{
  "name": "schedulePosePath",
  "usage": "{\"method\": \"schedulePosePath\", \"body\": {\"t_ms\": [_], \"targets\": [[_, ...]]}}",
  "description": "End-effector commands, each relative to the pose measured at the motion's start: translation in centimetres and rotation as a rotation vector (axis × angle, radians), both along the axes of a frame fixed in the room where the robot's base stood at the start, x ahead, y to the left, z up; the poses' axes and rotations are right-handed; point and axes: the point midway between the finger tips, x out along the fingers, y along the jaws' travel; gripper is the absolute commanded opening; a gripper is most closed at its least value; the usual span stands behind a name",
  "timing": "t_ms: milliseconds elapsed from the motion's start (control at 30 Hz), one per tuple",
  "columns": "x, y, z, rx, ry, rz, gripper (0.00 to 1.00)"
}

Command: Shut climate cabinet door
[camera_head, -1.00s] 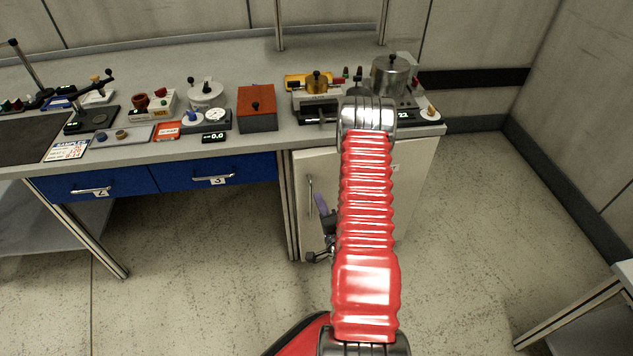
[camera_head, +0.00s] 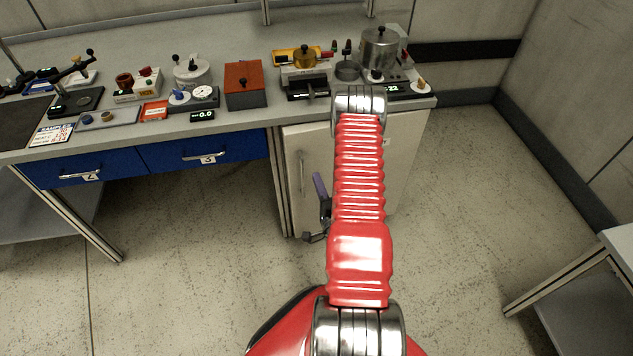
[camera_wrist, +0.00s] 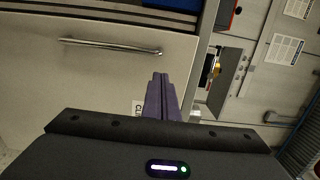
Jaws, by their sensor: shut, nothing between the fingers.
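The climate cabinet is the pale unit under the bench's right end. Its door (camera_head: 303,150) has an upright metal handle (camera_head: 301,172) on the left side. The door looks flush with the cabinet front, with no clear gap, but my red arm hides much of its middle. My gripper (camera_head: 319,186) is shut and empty, in front of the door, right of the handle. In the wrist view, the purple fingers (camera_wrist: 160,82) are together over the pale door (camera_wrist: 80,80), apart from the handle (camera_wrist: 110,46). Whether the fingertips touch the door cannot be told. A door label is partly hidden.
The bench (camera_head: 235,118) carries an orange-lidded box (camera_head: 246,85), a metal pot (camera_head: 379,47) and several instruments. Blue drawers (camera_head: 205,150) sit left of the cabinet. Another table (camera_head: 575,270) stands at lower right. Floor is open right of the cabinet.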

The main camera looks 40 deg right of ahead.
Motion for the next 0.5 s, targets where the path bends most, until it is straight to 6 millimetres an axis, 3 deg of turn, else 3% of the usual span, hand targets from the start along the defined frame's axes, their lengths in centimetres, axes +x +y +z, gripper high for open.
{"method": "schedulePosePath", "body": {"t_ms": [500], "targets": [[7.1, -3.8, 0.1, -0.002, -0.002, 0.002, 0.0]]}}
